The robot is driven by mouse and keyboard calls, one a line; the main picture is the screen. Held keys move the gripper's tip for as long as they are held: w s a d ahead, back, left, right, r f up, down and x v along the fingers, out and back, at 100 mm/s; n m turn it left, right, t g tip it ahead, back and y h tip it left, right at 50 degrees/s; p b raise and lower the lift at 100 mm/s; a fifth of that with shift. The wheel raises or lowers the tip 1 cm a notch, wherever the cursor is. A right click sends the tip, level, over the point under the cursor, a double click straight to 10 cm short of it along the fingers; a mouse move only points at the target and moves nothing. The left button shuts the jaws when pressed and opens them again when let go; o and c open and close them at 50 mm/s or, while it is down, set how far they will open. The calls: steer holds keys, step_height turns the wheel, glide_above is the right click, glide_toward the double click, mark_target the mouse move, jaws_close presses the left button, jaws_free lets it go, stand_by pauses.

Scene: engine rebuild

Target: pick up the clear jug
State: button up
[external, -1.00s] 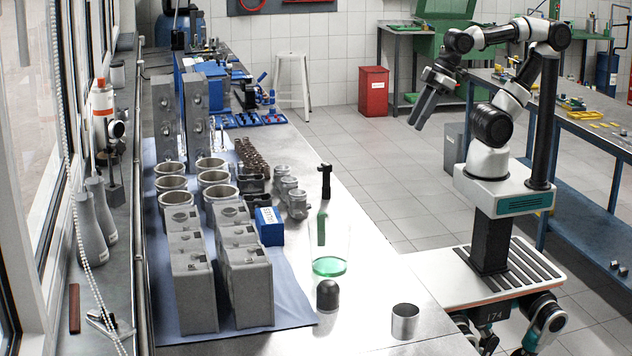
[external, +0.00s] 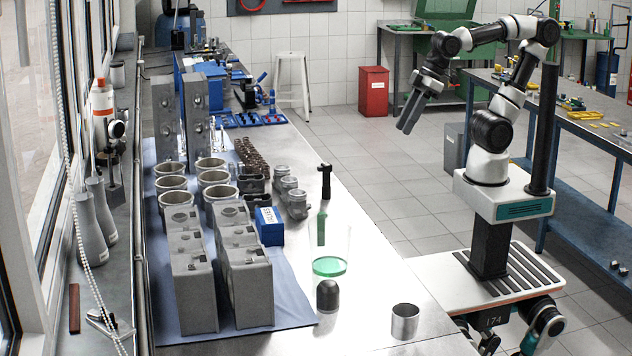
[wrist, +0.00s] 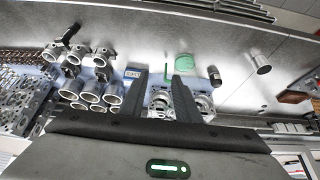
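The clear jug (external: 329,267) stands upright on the workbench in the external view, with green liquid at its bottom. A green, black-topped tool or bottle (external: 323,222) shows through or behind its wall; I cannot tell whether it is inside. My gripper (external: 404,130) is in the air to the right of and above the jug, beyond the bench edge, fingers pointing down. In the wrist view, the two fingers (wrist: 158,72) stand apart with nothing held between them.
A dark domed cylinder (external: 327,295) and a metal cup (external: 405,322) stand near the jug. Grey engine blocks (external: 245,285), cylinder liners (external: 172,184) and a blue box (external: 269,226) fill the left of the bench.

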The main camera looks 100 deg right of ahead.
steer(key=w+a+f+m+b, duration=0.15)
steer(key=w+f+b, duration=0.25)
steer(key=w+f, duration=0.45)
steer(key=w+a+f+b, duration=0.25)
steer(key=w+f, duration=0.25)
steer(key=w, duration=0.6)
steer(key=shift+g, duration=0.4)
steer(key=x, duration=0.5)
steer(key=b+x, duration=0.1)
steer(key=x, duration=0.5)
steer(key=b+x, duration=0.1)
steer(key=x, duration=0.5)
steer(key=shift+s+d+f, duration=0.15)
steer(key=shift+s, duration=0.1)
jaws_close()
